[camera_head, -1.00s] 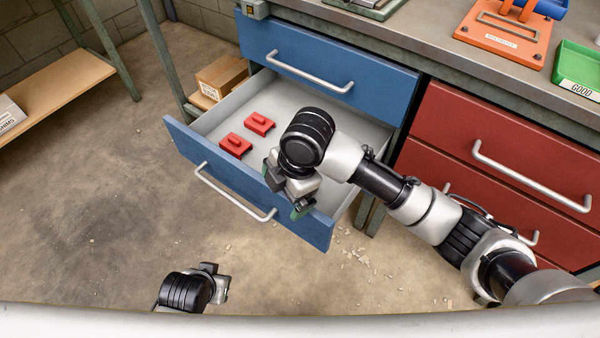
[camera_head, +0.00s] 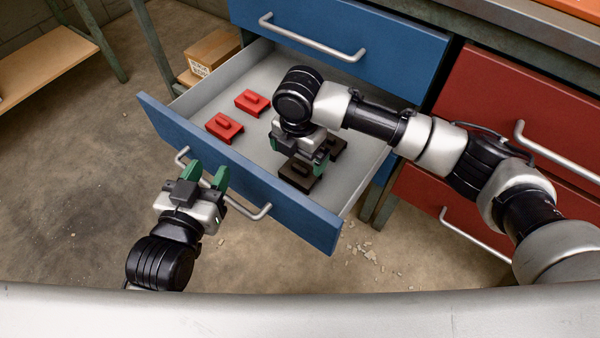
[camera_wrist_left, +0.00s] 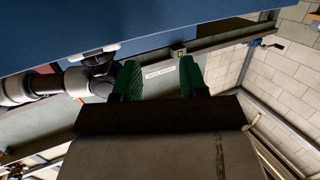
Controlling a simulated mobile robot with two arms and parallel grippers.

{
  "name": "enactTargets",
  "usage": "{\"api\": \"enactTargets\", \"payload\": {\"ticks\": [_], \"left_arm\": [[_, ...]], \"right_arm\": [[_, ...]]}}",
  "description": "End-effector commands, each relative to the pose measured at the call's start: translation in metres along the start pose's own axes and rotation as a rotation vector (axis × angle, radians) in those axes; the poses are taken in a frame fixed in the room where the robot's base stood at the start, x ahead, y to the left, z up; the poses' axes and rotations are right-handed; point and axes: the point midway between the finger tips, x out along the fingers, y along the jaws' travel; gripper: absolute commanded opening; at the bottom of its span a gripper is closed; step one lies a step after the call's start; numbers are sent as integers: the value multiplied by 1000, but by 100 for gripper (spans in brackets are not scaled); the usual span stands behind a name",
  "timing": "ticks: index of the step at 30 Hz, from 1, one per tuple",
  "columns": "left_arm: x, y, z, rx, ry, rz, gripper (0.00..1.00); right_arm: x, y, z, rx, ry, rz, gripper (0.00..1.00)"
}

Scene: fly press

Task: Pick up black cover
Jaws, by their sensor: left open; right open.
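Two black covers lie in the open blue drawer: one (camera_head: 299,176) near the drawer front, the other (camera_head: 337,147) behind it and partly hidden by my right gripper. My right gripper (camera_head: 303,154) is open, pointing down over or just behind the nearer black cover; I cannot tell whether it touches either cover. My left gripper (camera_head: 206,174) is open and empty, outside the drawer by its front handle. Its green fingers (camera_wrist_left: 160,76) stand apart with nothing between them in the left wrist view.
Two red covers (camera_head: 224,127) (camera_head: 252,102) lie in the left part of the drawer, whose blue front (camera_head: 300,224) bounds it toward me. A closed blue drawer (camera_head: 370,50) is above. Red drawers (camera_head: 500,95) stand right. A cardboard box (camera_head: 213,52) is behind left.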

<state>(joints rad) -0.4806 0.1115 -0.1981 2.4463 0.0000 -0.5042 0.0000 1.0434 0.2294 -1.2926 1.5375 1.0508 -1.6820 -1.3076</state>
Motion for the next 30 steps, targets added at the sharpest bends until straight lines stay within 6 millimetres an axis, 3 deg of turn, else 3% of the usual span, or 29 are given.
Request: {"api": "enactTargets", "payload": {"ticks": [8,21,30], "left_arm": [[2,3,-15,-2,134,8,43],[-12,12,-68,-16,589,33,43],[-17,13,-76,-18,652,36,43]], "right_arm": [[14,-1,0,0,0,-1,100],[51,-2,0,0,0,0,100],[55,-2,0,-1,-1,0,100]]}}
